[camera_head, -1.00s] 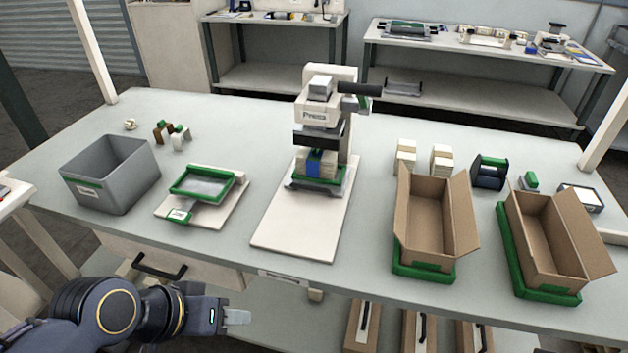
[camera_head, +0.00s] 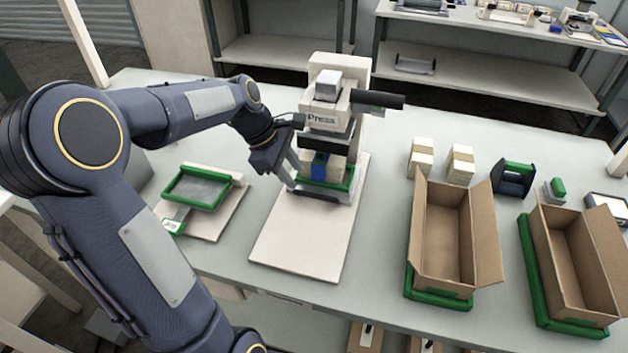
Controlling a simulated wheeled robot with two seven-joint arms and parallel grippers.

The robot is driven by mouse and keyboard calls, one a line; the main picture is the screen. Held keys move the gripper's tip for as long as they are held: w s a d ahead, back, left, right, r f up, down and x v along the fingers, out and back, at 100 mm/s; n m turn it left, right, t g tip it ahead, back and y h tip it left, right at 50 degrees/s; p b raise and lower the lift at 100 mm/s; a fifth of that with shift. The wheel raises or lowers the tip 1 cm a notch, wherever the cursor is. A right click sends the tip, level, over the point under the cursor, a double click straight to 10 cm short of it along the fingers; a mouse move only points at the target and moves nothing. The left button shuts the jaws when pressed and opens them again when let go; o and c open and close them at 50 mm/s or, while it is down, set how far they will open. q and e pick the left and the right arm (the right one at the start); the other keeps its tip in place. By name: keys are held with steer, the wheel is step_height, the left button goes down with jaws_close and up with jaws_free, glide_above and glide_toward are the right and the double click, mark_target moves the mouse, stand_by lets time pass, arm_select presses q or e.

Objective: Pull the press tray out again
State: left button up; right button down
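The press (camera_head: 336,110) stands on the table with its black lever pointing right. The press tray (camera_head: 325,195), grey with a green rim, sits under the press head at the back of a white base board (camera_head: 300,240). A pale stack with a blue band (camera_head: 320,166) rests in the tray. My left gripper (camera_head: 291,178) is at the tray's left front corner, pointing down. Its fingers overlap the tray edge in view; I cannot tell whether they touch or grip it. My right gripper is out of view.
Open cardboard boxes (camera_head: 441,245) stand in green holders at right. Small stacks (camera_head: 460,165) stand behind them. The white board in front of the press tray is clear.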

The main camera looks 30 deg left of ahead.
mark_target(307, 193)
arm_select(q)
steer(key=x, duration=0.6)
steer(key=shift+d+f, duration=0.1)
steer(key=shift+f, duration=0.15)
jaws_close()
